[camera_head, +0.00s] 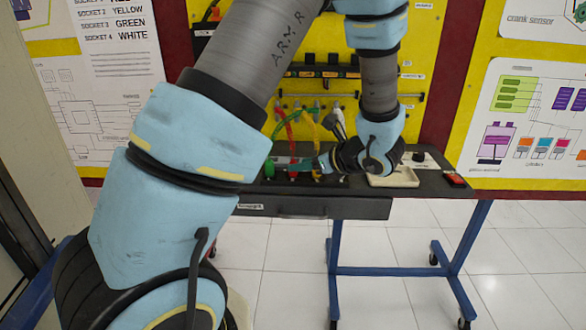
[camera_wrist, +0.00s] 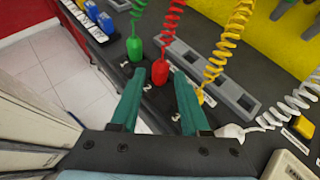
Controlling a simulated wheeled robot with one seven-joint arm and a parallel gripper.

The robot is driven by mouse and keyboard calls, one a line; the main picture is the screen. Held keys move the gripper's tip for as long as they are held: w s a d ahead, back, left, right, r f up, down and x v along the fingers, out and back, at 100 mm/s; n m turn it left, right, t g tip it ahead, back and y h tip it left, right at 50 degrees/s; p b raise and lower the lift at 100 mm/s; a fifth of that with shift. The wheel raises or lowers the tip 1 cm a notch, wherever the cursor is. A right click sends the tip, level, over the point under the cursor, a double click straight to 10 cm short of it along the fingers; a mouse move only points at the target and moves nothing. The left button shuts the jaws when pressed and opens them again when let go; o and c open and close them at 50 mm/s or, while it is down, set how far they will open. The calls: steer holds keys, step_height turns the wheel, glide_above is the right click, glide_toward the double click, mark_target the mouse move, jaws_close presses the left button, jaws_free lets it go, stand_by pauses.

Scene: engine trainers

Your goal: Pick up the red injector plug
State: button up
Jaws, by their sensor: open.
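The red injector plug (camera_wrist: 160,70) stands upright on the dark bench top, with a red coiled cable rising from it in the wrist view. My gripper (camera_wrist: 161,77) is open, its two teal fingers pointing toward the plug, which appears between the fingertips. I cannot tell whether either finger touches it.
A green plug (camera_wrist: 134,47) stands just left of the red one. A yellow coiled cable (camera_wrist: 217,60) and a white plug (camera_wrist: 232,131) are to the right. A grey slotted rail (camera_wrist: 205,75) runs behind. The bench's front edge (camera_wrist: 88,40) is at left.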

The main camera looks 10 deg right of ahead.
steer(key=shift+p+x, duration=0.75)
steer(key=shift+x, duration=1.6)
jaws_close()
